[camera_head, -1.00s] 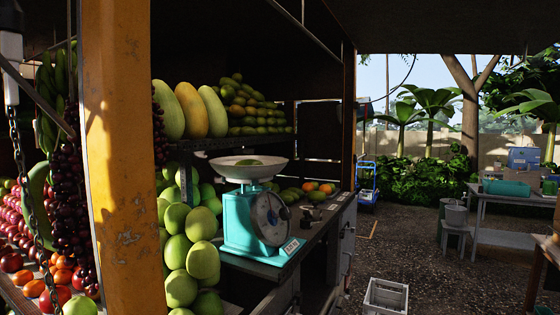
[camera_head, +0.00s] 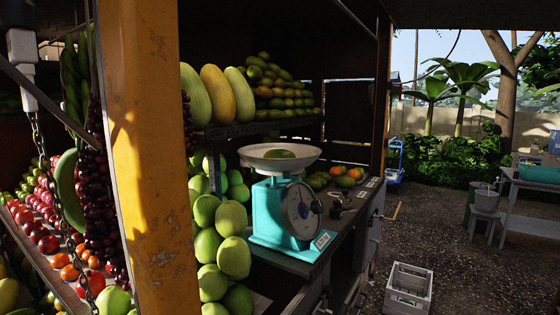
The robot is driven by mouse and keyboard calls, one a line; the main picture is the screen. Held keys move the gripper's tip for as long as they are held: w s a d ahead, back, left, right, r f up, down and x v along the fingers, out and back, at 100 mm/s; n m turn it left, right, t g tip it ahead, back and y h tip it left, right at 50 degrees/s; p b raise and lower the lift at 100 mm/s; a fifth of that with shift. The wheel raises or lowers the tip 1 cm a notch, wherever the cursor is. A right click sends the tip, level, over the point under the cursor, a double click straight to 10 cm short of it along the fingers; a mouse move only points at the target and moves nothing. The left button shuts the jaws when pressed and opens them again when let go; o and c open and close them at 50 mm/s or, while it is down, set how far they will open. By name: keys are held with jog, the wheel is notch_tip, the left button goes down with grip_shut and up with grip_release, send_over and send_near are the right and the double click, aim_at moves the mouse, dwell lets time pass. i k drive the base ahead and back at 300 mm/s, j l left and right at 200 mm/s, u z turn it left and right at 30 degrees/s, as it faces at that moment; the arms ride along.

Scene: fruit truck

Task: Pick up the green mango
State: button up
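The scale stands on the dark counter (camera_head: 340,235) of the fruit truck. More green mangoes or similar green fruit (camera_head: 233,256) are heaped to the left of the scale, and smaller ones lie with orange fruit (camera_head: 337,171) behind it. I cannot tell which green fruit the task means.
A yellow post (camera_head: 150,150) stands close in front on the left. A shelf of large melons (camera_head: 215,92) hangs above the heap. A grey crate (camera_head: 408,290) sits on the ground at lower right. The ground beyond it is open.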

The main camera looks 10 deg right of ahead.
aim_at(278, 153)
jog(key=l+u, duration=0.1)
jog(key=u, duration=0.45)
jog(key=i+l+u, duration=0.25)
jog(key=l+u, duration=0.25)
jog(key=l, duration=0.25)
jog(key=i+l+u, duration=0.1)
jog(key=l+u, duration=0.15)
jog(key=l, duration=0.15)
